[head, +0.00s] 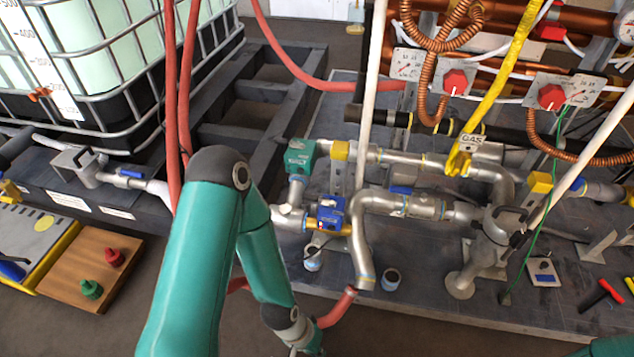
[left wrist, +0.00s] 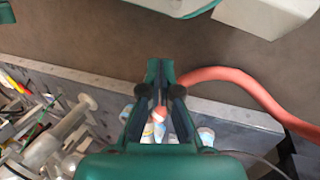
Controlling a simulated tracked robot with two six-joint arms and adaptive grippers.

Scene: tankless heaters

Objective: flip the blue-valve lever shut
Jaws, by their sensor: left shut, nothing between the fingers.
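A blue box-shaped valve (head: 331,212) sits on the pipework near the middle of the head view, with a yellow-orange part under it. A small blue lever (head: 401,190) lies on the silver pipe to its right. I cannot tell how either is set. My left arm reaches down in front of the pipes, and its gripper is cut off at the bottom edge of the head view. In the left wrist view my left gripper (left wrist: 160,68) is shut and empty, over the platform's edge near a red hose. My right gripper is not in view.
A bent silver pipe (head: 361,245) stands right of the valve. A teal box (head: 299,156) stands above it. The grey platform (head: 430,310) has bare room in front.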

